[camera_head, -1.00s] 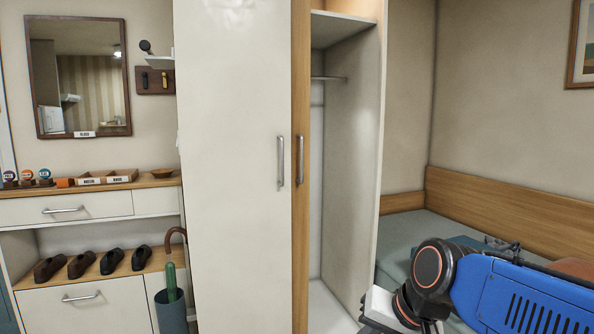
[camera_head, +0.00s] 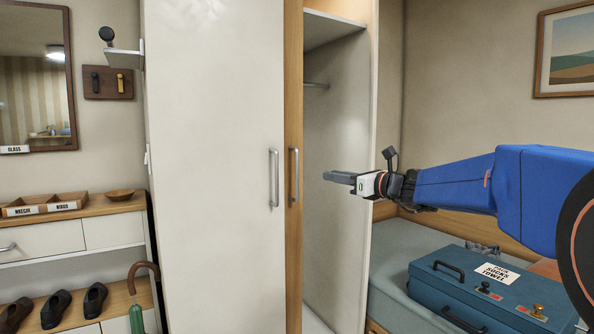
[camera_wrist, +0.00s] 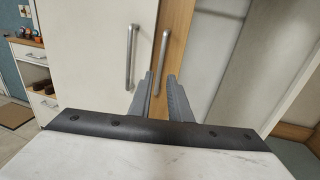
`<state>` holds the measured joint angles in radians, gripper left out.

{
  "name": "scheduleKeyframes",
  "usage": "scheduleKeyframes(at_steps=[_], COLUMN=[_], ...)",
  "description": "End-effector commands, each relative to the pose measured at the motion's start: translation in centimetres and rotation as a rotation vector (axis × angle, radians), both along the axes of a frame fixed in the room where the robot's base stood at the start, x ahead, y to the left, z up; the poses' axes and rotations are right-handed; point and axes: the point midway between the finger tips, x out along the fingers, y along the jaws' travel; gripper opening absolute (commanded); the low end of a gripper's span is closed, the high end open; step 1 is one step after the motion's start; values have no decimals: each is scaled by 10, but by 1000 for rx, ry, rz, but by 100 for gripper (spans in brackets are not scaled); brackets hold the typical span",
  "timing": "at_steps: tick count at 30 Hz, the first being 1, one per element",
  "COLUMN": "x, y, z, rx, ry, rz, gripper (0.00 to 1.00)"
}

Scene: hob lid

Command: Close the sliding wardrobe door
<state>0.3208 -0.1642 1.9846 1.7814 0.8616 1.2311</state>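The wardrobe stands with a white front panel (camera_head: 215,120) at the left, bearing a vertical metal bar handle (camera_head: 274,178). Beside it is a narrow wood-coloured panel (camera_head: 294,90) with its own vertical bar handle (camera_head: 294,176). Right of that, the wardrobe is open and its pale interior (camera_head: 335,130) shows. My gripper (camera_head: 330,177) is level with the handles, in front of the opening and right of the wood panel's handle. In the wrist view its two fingers (camera_wrist: 160,82) are apart with nothing between them, and both handles show beyond them.
A bed (camera_head: 395,295) with a blue case (camera_head: 470,285) on it lies below my arm at the right. At the left are a shoe cabinet (camera_head: 115,235), shoes (camera_head: 55,308) and an umbrella (camera_head: 137,315). The space directly before the handles looks clear.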

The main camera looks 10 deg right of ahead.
Motion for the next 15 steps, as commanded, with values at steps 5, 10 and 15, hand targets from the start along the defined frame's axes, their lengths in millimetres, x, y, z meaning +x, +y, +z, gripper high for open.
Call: scheduleKeyframes(at_steps=[5, 10, 15], x=[14, 37, 63], y=[3, 17, 32], z=[2, 1, 1], rx=[22, 18, 18], ry=[2, 2, 2], rz=[-5, -3, -3], gripper=[17, 17, 17])
